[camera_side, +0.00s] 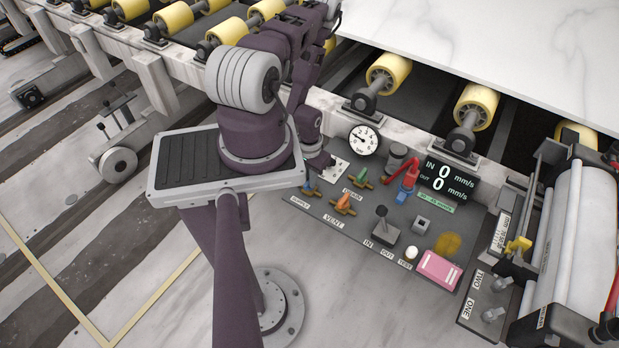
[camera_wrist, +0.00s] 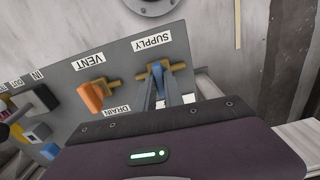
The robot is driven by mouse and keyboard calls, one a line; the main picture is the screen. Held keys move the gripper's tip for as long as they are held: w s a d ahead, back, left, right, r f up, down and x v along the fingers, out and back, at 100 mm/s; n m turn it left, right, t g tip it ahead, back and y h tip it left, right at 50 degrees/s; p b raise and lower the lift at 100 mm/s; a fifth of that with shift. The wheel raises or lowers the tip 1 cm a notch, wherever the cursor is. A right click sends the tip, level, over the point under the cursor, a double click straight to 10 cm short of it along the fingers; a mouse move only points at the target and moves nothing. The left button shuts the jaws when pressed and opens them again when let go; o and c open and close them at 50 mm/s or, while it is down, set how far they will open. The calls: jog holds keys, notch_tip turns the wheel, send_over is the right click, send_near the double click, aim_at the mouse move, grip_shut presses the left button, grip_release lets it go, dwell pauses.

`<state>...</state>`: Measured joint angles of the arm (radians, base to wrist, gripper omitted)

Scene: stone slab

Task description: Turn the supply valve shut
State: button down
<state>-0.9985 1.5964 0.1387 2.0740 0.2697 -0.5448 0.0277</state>
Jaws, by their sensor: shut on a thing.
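The supply valve has a blue handle on a brass body (camera_wrist: 178,67), beside the SUPPLY label (camera_wrist: 152,41) in the wrist view. My gripper (camera_wrist: 163,84) is shut on the blue handle (camera_wrist: 157,72). The handle's angle against the pipe is hard to read because my fingers cover much of it. In the side view the supply valve's blue handle (camera_side: 311,189) shows at the left end of the dark panel, below my gripper (camera_side: 313,180), partly hidden by my arm.
The orange VENT valve (camera_side: 344,202) sits just right of the supply valve, and the green DRAIN valve (camera_side: 361,176) behind it. A pressure gauge (camera_side: 364,139), a black lever (camera_side: 383,227) and a red-handled part (camera_side: 407,180) stand further along. Yellow rollers (camera_side: 475,107) run behind the panel.

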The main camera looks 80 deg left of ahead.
jog(key=shift+n, duration=0.4)
jog(key=c, duration=1.4)
grip_release()
jog(key=shift+c, duration=0.2)
notch_tip(320, 180, up, 7)
jog(key=shift+r, duration=0.1)
